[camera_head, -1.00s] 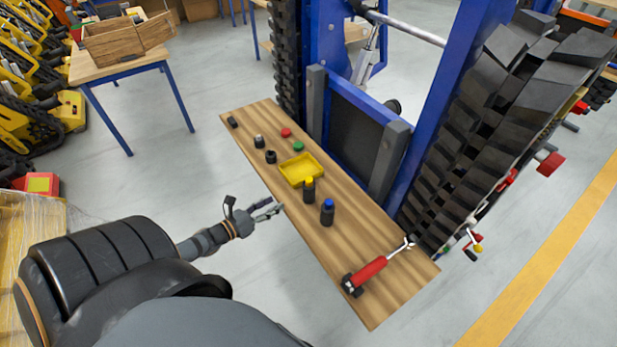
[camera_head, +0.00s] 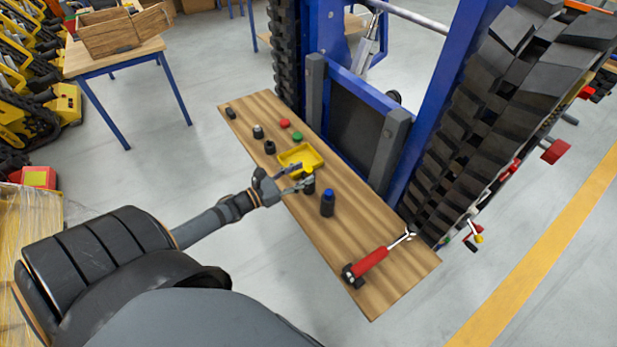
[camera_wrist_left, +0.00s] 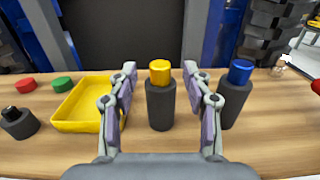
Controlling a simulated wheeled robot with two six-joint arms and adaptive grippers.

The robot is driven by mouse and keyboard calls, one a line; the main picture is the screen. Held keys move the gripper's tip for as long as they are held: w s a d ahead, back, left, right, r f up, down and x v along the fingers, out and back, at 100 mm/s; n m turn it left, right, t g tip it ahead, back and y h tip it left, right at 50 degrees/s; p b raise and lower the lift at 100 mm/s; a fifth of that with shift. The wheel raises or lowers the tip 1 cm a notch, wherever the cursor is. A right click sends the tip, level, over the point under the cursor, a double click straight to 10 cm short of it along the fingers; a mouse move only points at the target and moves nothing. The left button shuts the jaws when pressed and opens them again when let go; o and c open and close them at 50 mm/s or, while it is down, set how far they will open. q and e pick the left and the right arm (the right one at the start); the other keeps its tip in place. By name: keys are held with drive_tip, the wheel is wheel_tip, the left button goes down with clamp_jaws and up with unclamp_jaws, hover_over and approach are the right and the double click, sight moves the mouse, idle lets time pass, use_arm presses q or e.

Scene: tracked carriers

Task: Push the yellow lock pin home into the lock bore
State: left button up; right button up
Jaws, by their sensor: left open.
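A black cylinder with a yellow top (camera_wrist_left: 160,98) stands upright on the wooden bench (camera_head: 345,223). In the head view my left gripper mostly hides it. My left gripper (camera_head: 304,176) is open, with its fingers on either side of this cylinder in the left wrist view and no clear contact. A small yellow knob (camera_head: 479,239) also shows low beside the right track; I cannot tell whether this or the yellow top is the lock pin. I cannot make out the lock bore. My right gripper is not in view.
A yellow tray (camera_head: 301,158) lies left of the cylinder and a blue-topped black cylinder (camera_head: 328,203) right of it. Red (camera_head: 285,123) and green (camera_head: 298,136) caps lie further back. A red tool (camera_head: 371,262) lies at the near end. The blue-framed tracked carrier (camera_head: 443,105) stands behind.

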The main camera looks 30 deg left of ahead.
sight(305, 172)
use_arm(q)
drive_tip(key=x, duration=0.3)
drive_tip(key=shift+w+d+f, duration=0.1)
drive_tip(key=shift+w, duration=0.1)
drive_tip(key=shift+s, duration=0.15)
drive_tip(key=shift+c, duration=0.7)
clamp_jaws()
